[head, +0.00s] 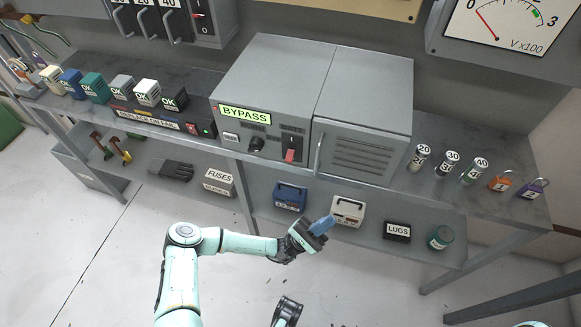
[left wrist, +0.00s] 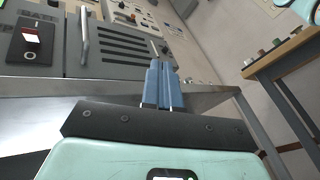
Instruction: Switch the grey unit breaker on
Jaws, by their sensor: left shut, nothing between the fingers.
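The grey unit (head: 265,85) stands on the bench with a lit green "BYPASS" display (head: 245,115). Its breaker (head: 291,148) is a black switch on the lower right of the front, with its red handle at the lower end. The breaker also shows at the upper left of the left wrist view (left wrist: 30,42). My left gripper (head: 322,225) is shut and empty, its blue fingers together. It is in front of the bench, lower than the breaker and to its right, apart from the unit. A dark part at the bottom of the head view may be my right gripper (head: 288,311); its fingers are unclear.
A louvred door with a vertical handle (head: 319,155) adjoins the breaker on the right. The bench edge (head: 350,180) and lower shelf (head: 262,215) lie near my left gripper. A cream box (head: 347,211) and a blue box (head: 290,196) sit on that shelf.

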